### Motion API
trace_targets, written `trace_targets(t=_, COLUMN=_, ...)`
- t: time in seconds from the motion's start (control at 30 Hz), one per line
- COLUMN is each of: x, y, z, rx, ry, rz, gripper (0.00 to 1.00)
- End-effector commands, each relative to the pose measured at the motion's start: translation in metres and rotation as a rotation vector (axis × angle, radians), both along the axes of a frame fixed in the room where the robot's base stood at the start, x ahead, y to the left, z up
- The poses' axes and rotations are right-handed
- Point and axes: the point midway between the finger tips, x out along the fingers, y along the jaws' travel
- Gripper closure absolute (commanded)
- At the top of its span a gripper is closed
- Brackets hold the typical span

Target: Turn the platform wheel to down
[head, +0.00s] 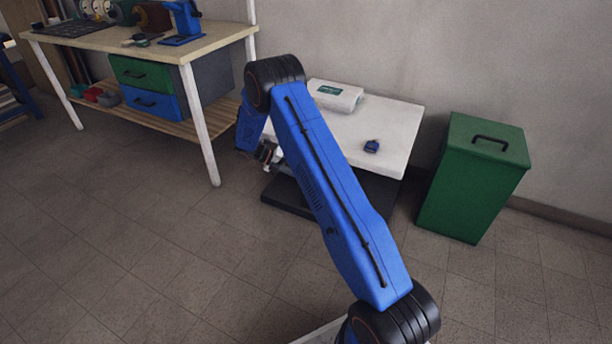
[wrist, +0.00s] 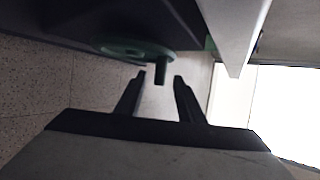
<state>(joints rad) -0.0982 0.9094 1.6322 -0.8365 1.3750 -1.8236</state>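The platform wheel (wrist: 125,48) is a dark green disc under the platform in the wrist view, with a short dark handle peg (wrist: 162,73) sticking out at its right side. My gripper (wrist: 160,80) is open. Its two fingertips lie on either side of the peg's end in the picture; I cannot tell whether they touch it. The platform (head: 385,133) is a white top over a black base (head: 285,197) in the head view. There my gripper is low at the platform's left side, partly hidden by my arm, and the wheel is hidden.
A white case (head: 335,95) and a small blue object (head: 372,146) rest on the platform. A green bin (head: 472,180) stands at its right. A workbench (head: 140,48) with green and blue drawers stands at the left. The floor in front is clear.

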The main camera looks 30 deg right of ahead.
Motion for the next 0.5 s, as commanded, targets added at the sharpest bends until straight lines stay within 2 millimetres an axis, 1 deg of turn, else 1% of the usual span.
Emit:
trace_targets(t=0.03, x=0.005, y=0.009, z=0.006, rx=0.000, ry=-0.002, rz=0.003, gripper=0.65)
trace_targets(t=0.5, x=0.038, y=0.079, z=0.055, rx=0.000, ry=-0.003, rz=0.002, gripper=0.65)
